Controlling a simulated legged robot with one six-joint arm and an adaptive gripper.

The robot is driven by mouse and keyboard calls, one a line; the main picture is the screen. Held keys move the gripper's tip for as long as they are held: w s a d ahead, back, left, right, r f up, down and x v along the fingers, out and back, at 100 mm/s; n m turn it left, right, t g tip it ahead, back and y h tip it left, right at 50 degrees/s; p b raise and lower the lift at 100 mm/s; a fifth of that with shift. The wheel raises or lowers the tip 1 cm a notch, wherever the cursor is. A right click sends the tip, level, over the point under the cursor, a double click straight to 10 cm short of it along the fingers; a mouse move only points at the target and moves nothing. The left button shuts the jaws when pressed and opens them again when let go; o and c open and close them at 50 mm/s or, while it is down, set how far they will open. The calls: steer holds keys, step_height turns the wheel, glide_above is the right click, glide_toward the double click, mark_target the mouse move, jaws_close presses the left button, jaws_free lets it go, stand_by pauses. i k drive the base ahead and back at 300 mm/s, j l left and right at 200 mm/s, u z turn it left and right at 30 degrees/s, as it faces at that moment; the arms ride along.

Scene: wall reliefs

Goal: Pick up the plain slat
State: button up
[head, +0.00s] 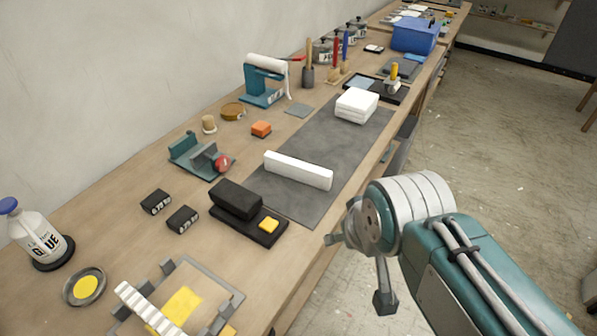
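A plain white slat (298,171) lies on a dark grey mat (284,202) on the wooden workbench, in the middle of the head view. Its visible faces are smooth. Another white slat with a ridged edge (148,308) lies across a grey frame fixture (222,292) at the bottom left. My gripper (358,270) is off the bench's front edge, to the right of and nearer than the plain slat. Its fingers are spread apart with nothing visible between them, and it does not touch the slat.
A black block with a yellow button (268,225) sits close to the slat's left end. A white stack (356,105) stands at the mat's far end. A teal clamp-like tool (200,156) and an orange block (261,129) are behind.

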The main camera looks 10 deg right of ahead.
mark_target(320, 178)
steer(key=j+u, duration=0.2)
steer(key=u, duration=0.15)
steer(key=k+j+u, duration=0.1)
steer(key=j+u, duration=0.4)
steer(key=u, duration=0.15)
steer(key=i+l, duration=0.1)
steer(key=l, duration=0.45)
steer(key=i+l, duration=0.1)
steer(key=l, duration=0.45)
steer(key=i+l, duration=0.1)
steer(key=l, duration=0.45)
steer(key=i+l, duration=0.1)
steer(key=l, duration=0.5)
steer(key=i+l, duration=0.1)
steer(key=l, duration=0.45)
